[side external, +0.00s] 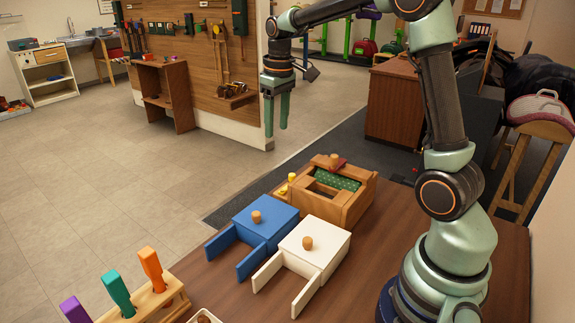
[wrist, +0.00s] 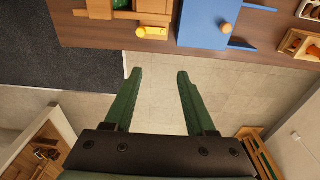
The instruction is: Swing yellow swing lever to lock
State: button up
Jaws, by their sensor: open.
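The yellow swing lever (side external: 283,189) is a small yellow piece at the left side of a wooden box (side external: 357,205). In the wrist view, the yellow lever (wrist: 152,32) shows at the table edge, with a rounded knob at its left end. Whether it is locked cannot be told. My gripper (side external: 276,131) hangs above and behind the box in the side view, fingers pointing down, apart and empty. In the wrist view, my gripper (wrist: 160,72) is open, with floor between its fingers and the lever just beyond the fingertips in the picture; it touches nothing.
A blue box (side external: 262,221) and a white box (side external: 317,241), each with a wooden knob and projecting panels, stand near the wooden box on the brown table (side external: 400,237). A wooden rack (side external: 160,302) with purple, teal and orange handles stands at the front left. Air around my gripper is clear.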

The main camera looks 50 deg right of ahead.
jog(key=s+a+r+t, duration=0.2)
jog(key=s+a+t, duration=0.2)
jog(key=s+a, duration=0.8)
jog(key=shift+s+a+r+t, duration=0.15)
jog(key=shift+s+r+t, duration=0.15)
jog(key=shift+s, duration=1.1)
jog(key=shift+f, duration=0.15)
dwell(0.6)
